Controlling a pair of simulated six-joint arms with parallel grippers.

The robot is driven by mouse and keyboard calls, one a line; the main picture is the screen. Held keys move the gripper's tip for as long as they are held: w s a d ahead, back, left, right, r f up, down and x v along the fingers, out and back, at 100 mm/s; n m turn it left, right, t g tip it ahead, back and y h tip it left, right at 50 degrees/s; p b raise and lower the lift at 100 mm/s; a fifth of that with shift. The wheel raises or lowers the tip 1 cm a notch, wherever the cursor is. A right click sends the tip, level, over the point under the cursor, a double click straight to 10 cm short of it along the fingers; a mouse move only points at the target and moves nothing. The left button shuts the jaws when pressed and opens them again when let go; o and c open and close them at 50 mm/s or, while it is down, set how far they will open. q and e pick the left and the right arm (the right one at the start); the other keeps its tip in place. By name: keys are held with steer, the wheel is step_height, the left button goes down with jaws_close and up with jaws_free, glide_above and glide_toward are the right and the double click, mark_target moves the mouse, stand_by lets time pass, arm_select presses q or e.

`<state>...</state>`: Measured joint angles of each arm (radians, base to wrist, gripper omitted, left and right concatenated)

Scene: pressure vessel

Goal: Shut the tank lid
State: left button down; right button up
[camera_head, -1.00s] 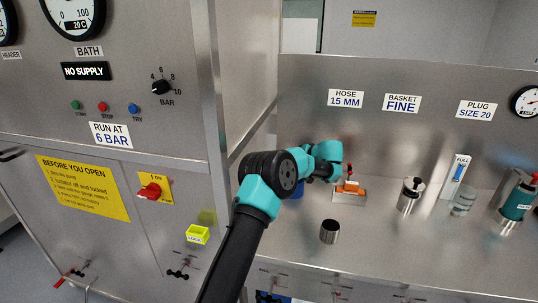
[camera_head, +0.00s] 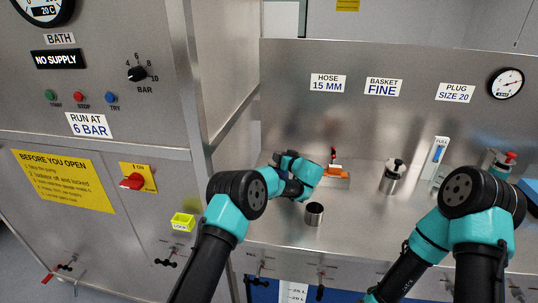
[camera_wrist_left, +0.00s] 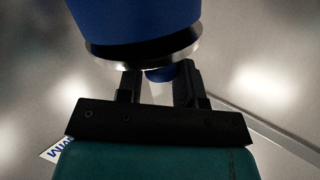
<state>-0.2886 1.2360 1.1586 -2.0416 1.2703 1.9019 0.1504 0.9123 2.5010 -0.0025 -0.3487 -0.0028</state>
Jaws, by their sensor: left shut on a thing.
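In the left wrist view a large blue body with a shiny steel rim (camera_wrist_left: 150,48) fills the top; I cannot tell whether it is the tank or its lid. My left gripper (camera_wrist_left: 158,88) is just below that rim, shut on a small blue part (camera_wrist_left: 160,74) under it. In the head view my left arm ends by the back counter, and its wrist hides the fingers and what they hold. No tank lid can be made out clearly in the head view.
On the steel counter stand an open steel cup (camera_head: 314,214), an orange item with a red top (camera_head: 336,172), a lidded steel canister (camera_head: 393,178) and a white gauge marked FULL (camera_head: 435,157). A control panel cabinet (camera_head: 95,120) rises at the left. Counter around the cup is clear.

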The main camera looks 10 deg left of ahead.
arm_select(q)
steer(key=shift+s+a+f, duration=0.15)
steer(key=shift+f, duration=0.45)
steer(key=c, duration=0.8)
jaws_free()
steer(key=shift+a, duration=0.1)
steer(key=shift+s, duration=0.1)
steer(key=shift+s+d, duration=0.15)
steer(key=shift+d, duration=0.1)
steer(key=v, duration=0.7)
steer(key=shift+r, duration=0.25)
